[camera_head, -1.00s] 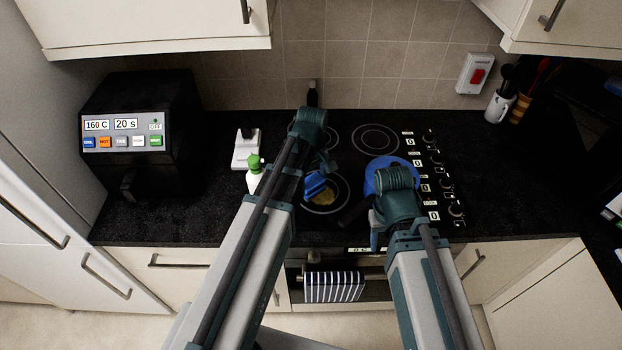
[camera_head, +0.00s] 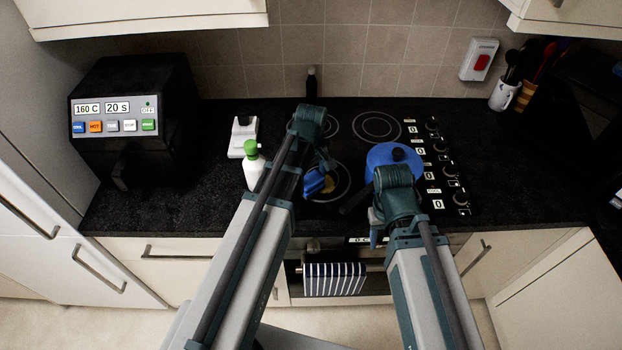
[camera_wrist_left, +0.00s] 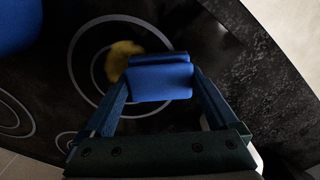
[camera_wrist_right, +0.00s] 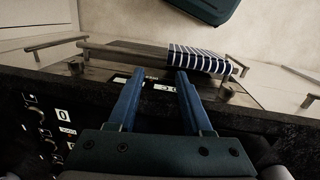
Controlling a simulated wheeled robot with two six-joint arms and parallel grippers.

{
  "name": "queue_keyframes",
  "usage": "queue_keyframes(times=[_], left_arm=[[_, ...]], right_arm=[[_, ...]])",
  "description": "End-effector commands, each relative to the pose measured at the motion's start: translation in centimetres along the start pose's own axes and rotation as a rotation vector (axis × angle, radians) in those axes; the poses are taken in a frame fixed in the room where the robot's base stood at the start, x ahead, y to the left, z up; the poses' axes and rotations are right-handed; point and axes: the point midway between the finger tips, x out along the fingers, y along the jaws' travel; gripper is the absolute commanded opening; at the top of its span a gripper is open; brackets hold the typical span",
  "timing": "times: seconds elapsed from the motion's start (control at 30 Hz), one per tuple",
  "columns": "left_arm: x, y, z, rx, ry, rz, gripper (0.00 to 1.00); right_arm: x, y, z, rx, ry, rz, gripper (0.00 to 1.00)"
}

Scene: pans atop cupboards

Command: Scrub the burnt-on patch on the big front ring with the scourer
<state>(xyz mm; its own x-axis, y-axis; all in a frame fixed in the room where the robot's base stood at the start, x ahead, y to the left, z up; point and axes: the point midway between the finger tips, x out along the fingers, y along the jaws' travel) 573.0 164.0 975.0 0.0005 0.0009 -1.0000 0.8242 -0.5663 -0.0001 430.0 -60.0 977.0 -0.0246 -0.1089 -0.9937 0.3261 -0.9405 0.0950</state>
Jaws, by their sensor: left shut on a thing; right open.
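My left gripper (camera_head: 318,172) is shut on the blue scourer (camera_wrist_left: 160,80) and holds it over the big front ring (camera_wrist_left: 75,62). The yellow-brown burnt-on patch (camera_wrist_left: 122,60) lies inside that ring, just beyond the scourer in the left wrist view. The patch (camera_head: 328,186) also shows right of the scourer (camera_head: 314,183) in the head view. I cannot tell whether the scourer touches the glass. My right gripper (camera_wrist_right: 155,82) is open and empty above the counter's front edge.
A blue lidded pan (camera_head: 384,156) stands right of the ring, its dark handle (camera_head: 355,201) pointing front-left. A green-capped white bottle (camera_head: 252,168) stands left of my left arm. Knobs (camera_head: 450,170) line the hob's right side. A striped towel (camera_head: 334,279) hangs below.

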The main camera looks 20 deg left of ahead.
Motion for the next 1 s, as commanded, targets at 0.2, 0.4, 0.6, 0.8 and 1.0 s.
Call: queue_keyframes(times=[0.2, 0.4, 0.6, 0.8, 1.0], left_arm=[[0.0, 0.0, 0.0, 0.000, 0.000, 0.000, 0.48], [0.0, 0.0, 0.0, 0.000, 0.000, 0.000, 0.48], [0.3, 0.0, 0.0, 0.000, 0.000, 0.000, 0.48], [0.7, 0.0, 0.0, 0.000, 0.000, 0.000, 0.48], [1.0, 0.0, 0.0, 0.000, 0.000, 0.000, 0.48]], right_arm=[[0.0, 0.0, 0.0, 0.000, 0.000, 0.000, 0.50], [0.0, 0.0, 0.0, 0.000, 0.000, 0.000, 0.50], [0.3, 0.0, 0.0, 0.000, 0.000, 0.000, 0.50], [0.7, -0.1, 0.0, 0.000, 0.000, 0.000, 0.50], [1.0, -0.1, -0.1, 0.000, 0.000, 0.000, 0.50]])
